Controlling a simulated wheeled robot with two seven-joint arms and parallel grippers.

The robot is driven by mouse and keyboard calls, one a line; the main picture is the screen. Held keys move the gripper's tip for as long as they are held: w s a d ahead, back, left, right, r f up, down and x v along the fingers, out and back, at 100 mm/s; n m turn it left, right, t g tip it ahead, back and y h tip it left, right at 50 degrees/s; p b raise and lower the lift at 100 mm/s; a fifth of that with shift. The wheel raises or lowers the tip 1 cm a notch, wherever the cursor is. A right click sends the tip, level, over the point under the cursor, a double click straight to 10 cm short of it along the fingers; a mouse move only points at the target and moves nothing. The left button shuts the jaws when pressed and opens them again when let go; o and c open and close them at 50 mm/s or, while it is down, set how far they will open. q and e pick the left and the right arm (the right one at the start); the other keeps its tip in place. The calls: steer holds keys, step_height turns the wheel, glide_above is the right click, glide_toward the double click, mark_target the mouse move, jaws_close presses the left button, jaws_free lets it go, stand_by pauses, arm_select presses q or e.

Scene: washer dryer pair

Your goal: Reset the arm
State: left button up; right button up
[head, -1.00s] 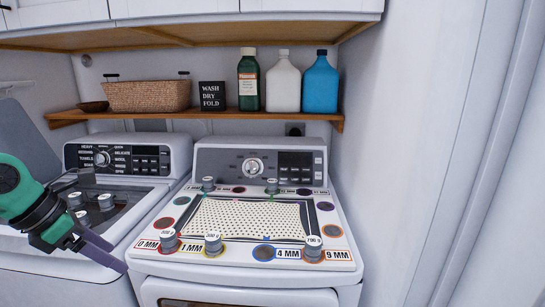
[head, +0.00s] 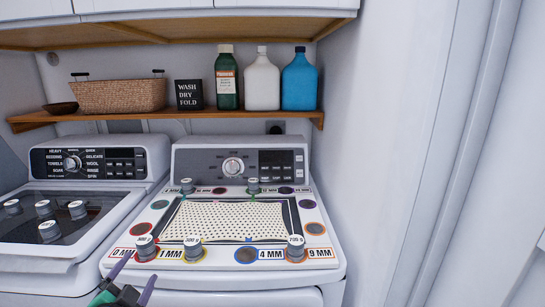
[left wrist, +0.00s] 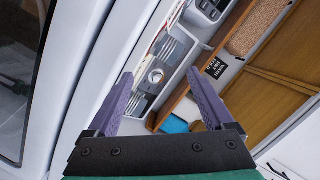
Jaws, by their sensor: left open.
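My left gripper (head: 131,283) is low in the head view, at the front left corner of the right-hand machine (head: 320,268). Only its purple fingers and a bit of its green body show there. In the left wrist view its two purple fingers (left wrist: 162,95) are spread apart with nothing between them. Beyond them are a control panel with a round dial (left wrist: 156,76) and the shelf. My right gripper is not in view.
Grey weights, such as one at the front right (head: 295,247), stand around a perforated panel (head: 235,220) on the right machine. Several more stand on the left machine's dark lid (head: 70,210). A shelf (head: 180,114) above holds a basket (head: 120,96), a sign and bottles.

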arm_select(q)
steer(key=s+d+f+n+g+h, duration=0.1)
steer(key=s+d+f+n+g, duration=0.2)
steer(key=s+f, duration=0.35)
steer(key=s+d+f+n+g+h, duration=0.1)
steer(key=s+d+f+n+g, duration=0.1)
steer(key=s+f+g, duration=0.5)
steer(key=s+d+f+n+g+h, duration=0.1)
steer(key=s+d+f+n+g, duration=0.15)
steer(key=s+f, duration=0.45)
step_height(320, 180, down, 25)
steer(key=s+g, duration=0.1)
steer(key=s, duration=0.2)
steer(key=s+a+f+m+g, duration=0.1)
steer(key=s+a+f, duration=0.2)
steer(key=s+f, duration=0.8)
steer(key=s, duration=0.4)
steer(key=shift+f, duration=0.3)
